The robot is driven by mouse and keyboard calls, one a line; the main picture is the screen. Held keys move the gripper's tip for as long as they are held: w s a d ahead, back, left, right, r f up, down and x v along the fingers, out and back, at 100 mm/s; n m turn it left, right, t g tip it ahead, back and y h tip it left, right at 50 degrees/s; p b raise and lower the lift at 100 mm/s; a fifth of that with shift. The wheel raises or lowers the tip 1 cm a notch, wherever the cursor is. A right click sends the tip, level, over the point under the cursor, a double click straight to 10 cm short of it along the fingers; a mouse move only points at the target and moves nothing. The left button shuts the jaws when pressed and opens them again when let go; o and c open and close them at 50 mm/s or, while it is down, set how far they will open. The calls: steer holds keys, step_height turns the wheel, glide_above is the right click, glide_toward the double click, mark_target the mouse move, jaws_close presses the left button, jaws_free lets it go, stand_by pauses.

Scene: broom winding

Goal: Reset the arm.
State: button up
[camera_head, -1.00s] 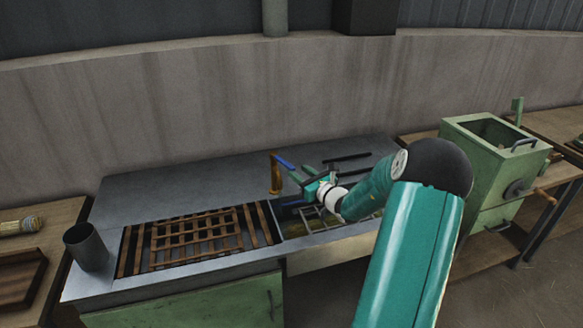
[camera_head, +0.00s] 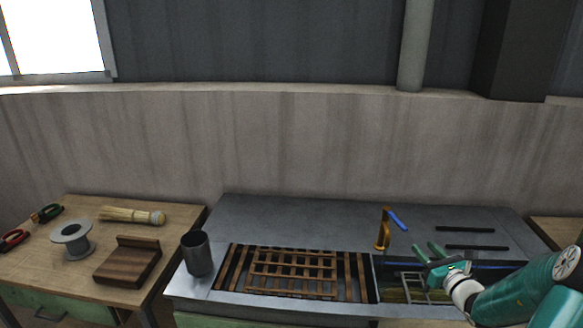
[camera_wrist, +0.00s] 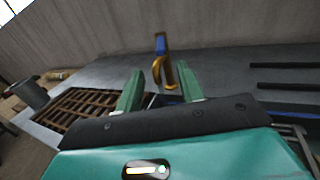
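My gripper (camera_head: 432,252) hangs over the sink on the right of the metal counter (camera_head: 300,213), in front of the brass tap (camera_head: 383,232) with its blue handle. In the wrist view my gripper (camera_wrist: 160,88) shows two green fingers set well apart with nothing between them. The brass tap (camera_wrist: 165,72) stands beyond the gap between the fingers, apart from them. My arm reaches in from the right edge of the head view.
A wooden rack (camera_head: 295,270) lies on the counter, with a metal cup (camera_head: 197,253) left of it.

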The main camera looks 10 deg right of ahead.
steer(key=a+r+n+g+y, duration=0.35)
steer(key=a+n, duration=0.35)
steer(key=a, duration=0.5)
steer(key=a+r+n+g+y, duration=0.2)
steer(key=a+n+g+y, duration=0.4)
steer(key=a, duration=0.7)
steer(key=s+a+r+n+g+h, duration=0.2)
steer(key=s+a+n+g+h, duration=0.15)
steer(key=s+a+n, duration=0.65)
steer(key=s+a+r+n+h, duration=0.1)
steer(key=s+r+n+h, duration=0.1)
steer(key=s+n, duration=0.3)
steer(key=s+a+r+n+h, duration=0.1)
steer(key=s+r+n+h, duration=0.1)
steer(key=s+n+h, duration=0.2)
steer(key=s+n, duration=0.2)
steer(key=n, duration=0.2)
steer(key=shift+s+r+t, duration=0.3)
steer(key=shift+d, duration=0.2)
